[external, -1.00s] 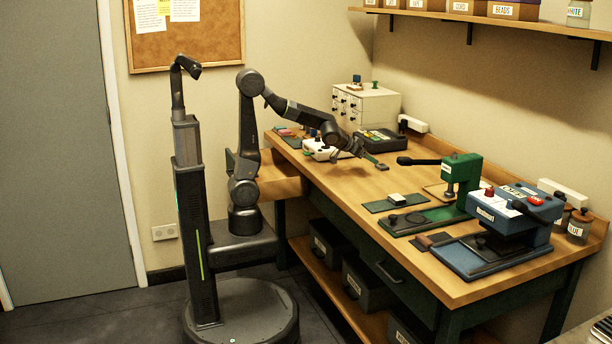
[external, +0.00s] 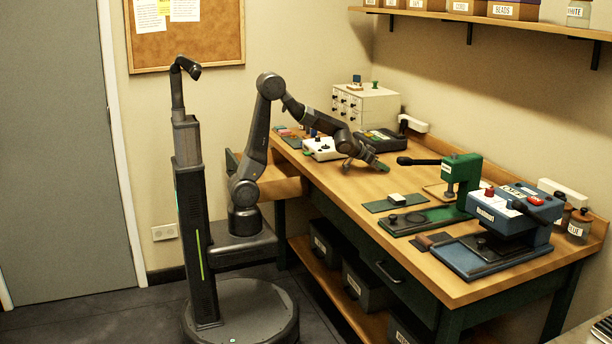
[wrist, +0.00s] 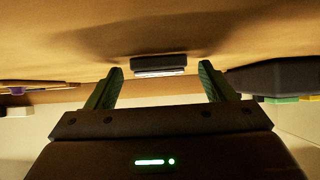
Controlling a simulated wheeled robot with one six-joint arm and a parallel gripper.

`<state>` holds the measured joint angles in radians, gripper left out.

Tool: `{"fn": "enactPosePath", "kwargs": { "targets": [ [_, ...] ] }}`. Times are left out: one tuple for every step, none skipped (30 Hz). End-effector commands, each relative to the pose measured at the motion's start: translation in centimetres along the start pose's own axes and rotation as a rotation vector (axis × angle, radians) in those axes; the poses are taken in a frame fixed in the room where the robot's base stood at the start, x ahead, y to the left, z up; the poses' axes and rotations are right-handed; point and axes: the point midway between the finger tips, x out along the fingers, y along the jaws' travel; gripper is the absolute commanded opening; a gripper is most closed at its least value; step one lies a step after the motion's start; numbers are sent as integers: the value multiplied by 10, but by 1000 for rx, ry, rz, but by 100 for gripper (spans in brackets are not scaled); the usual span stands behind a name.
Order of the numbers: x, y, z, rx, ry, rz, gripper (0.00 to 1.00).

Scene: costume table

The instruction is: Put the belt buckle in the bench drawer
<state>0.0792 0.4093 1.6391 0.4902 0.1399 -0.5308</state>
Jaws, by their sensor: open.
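A small dark block with a bright silver edge (wrist: 159,66), which looks like the belt buckle, lies on the bench top in the wrist view. It shows between the tips of my gripper (wrist: 159,82), with a gap to each green finger. My gripper is open and empty. In the external view my gripper (external: 372,162) is low over the back half of the bench, and I cannot make out the buckle there. The bench drawer (external: 284,188) stands pulled out at the bench's left side, behind my arm. Its inside is partly hidden.
A white device (external: 322,150) and a black case (external: 380,142) stand close to my gripper. A white drawer cabinet (external: 366,104) is behind them. A green press (external: 460,180) and a blue press (external: 512,212) stand to the right. A dark mat (external: 380,206) lies nearer the front.

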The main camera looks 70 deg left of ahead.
Motion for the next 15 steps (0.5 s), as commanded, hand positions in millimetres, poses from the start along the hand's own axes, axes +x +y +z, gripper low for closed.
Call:
{"fn": "enactPosePath", "kwargs": {
  "targets": [
    [0, 0, 0, 0, 0, 0, 76],
    [0, 0, 0, 0, 0, 0, 74],
    [0, 0, 0, 0, 0, 0, 67],
    [0, 0, 0, 0, 0, 0, 61],
    [0, 0, 0, 0, 0, 0, 55],
    [0, 0, 0, 0, 0, 0, 47],
    [0, 0, 0, 0, 0, 0, 41],
    [0, 0, 0, 0, 0, 0, 35],
    [0, 0, 0, 0, 0, 0, 28],
    [0, 0, 0, 0, 0, 0, 28],
    [0, 0, 0, 0, 0, 0, 24],
    [0, 0, 0, 0, 0, 0, 24],
    [0, 0, 0, 0, 0, 0, 24],
    [0, 0, 0, 0, 0, 0, 24],
    [-1, 0, 0, 0, 0, 0, 24]
  ]
}}
